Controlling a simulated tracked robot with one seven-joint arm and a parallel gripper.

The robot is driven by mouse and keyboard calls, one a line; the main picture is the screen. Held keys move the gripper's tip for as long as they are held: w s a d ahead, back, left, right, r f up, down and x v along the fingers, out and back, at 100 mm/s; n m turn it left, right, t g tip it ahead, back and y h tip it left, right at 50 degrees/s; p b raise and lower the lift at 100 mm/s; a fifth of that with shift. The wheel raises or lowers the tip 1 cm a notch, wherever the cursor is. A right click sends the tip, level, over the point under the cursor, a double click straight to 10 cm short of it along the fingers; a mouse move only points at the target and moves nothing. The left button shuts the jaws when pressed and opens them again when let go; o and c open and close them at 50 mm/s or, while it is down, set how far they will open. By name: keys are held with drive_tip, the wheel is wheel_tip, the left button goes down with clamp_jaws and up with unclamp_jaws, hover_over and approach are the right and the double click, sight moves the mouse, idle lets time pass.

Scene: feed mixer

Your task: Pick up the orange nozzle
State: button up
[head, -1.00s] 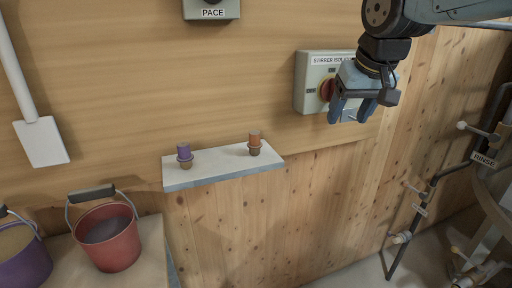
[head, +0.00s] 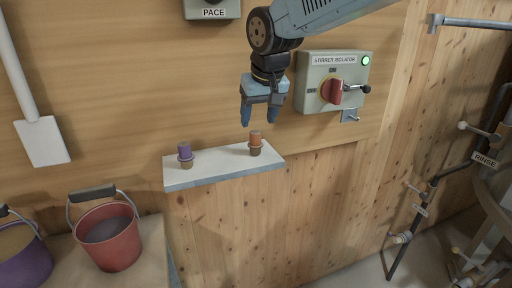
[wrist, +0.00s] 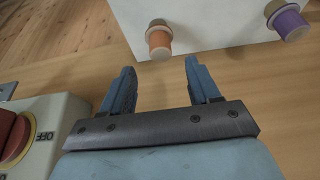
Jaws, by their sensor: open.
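The orange nozzle (head: 255,138) stands upright in a brown base near the right end of a small white shelf (head: 215,168) on the wall. It also shows in the wrist view (wrist: 159,40), ahead of my fingers and apart from them. My gripper (head: 259,118) is open and empty, just above the orange nozzle in the head view. In the wrist view its two blue fingers (wrist: 157,80) are spread with a clear gap. A purple nozzle (head: 184,150) stands at the left part of the shelf, also in the wrist view (wrist: 290,22).
The stirrer isolator box (head: 333,82), with a red knob and a lit green lamp, is on the wall right of my gripper. A red bucket (head: 108,238) and a purple bucket (head: 22,262) stand at lower left. The shelf between the nozzles is bare.

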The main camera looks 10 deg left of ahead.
sight(256, 132)
drive_tip(key=shift+x, duration=4.1)
drive_tip(key=shift+s, duration=0.15)
drive_tip(key=shift+c, duration=0.2)
drive_tip(key=c, duration=0.9)
